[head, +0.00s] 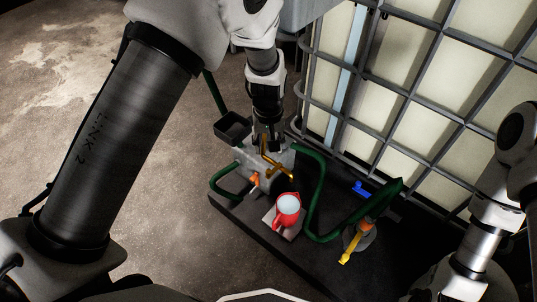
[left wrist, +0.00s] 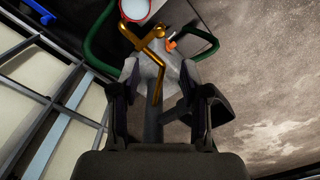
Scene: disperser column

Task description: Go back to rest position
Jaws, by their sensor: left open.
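My left gripper (head: 268,138) hangs over the grey disperser body (head: 247,163), close to its gold lever (head: 280,172). In the left wrist view my two fingers (left wrist: 158,105) are apart, with the gold lever (left wrist: 152,50) beyond and between them. I cannot tell whether they touch it. A red cup (head: 287,207) with a pale inside stands on a small light plate (head: 269,222) in front of the disperser. The cup's rim also shows at the top of the left wrist view (left wrist: 135,10). My right gripper is not visible; only my right arm shows at the right.
An orange tap (head: 254,179), a yellow-handled valve (head: 351,245) and a blue piece (head: 361,189) are close by on the dark base (head: 240,217). A caged white tank (head: 400,95) stands behind. Bare floor (head: 50,100) lies at the left.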

